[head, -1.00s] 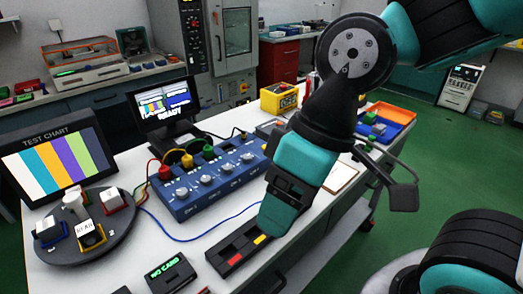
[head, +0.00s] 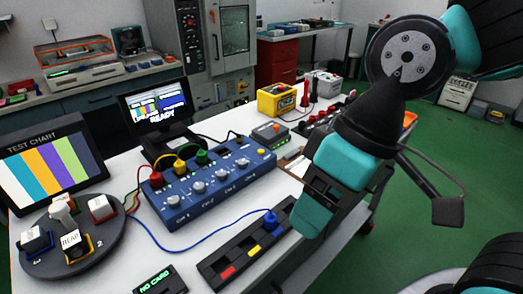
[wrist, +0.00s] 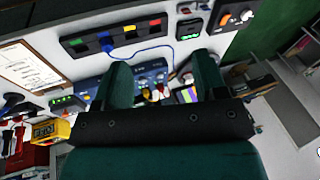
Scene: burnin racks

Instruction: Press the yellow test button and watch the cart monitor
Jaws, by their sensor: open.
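The monitor (head: 158,112) on the white bench shows "READY" under small coloured bars and a blue panel. A black strip (head: 240,256) at the bench's front edge carries a red patch, a yellow patch (head: 254,252) and a blue plug (head: 271,220). The strip also shows in the wrist view (wrist: 112,36), with its yellow patch (wrist: 130,28). A blue channel box (head: 205,190) has red, yellow and green plugs on top. I cannot tell which yellow part is the test button. My gripper (wrist: 162,66) is open and empty, above and right of the strip in the head view.
A round turntable (head: 75,245) with several small blocks stands at left, before the test chart screen (head: 45,165). A "NO CARD" reader (head: 158,282) sits near the front edge. A blue cable (head: 190,248) crosses the bench. A yellow box (head: 277,98) stands at the back.

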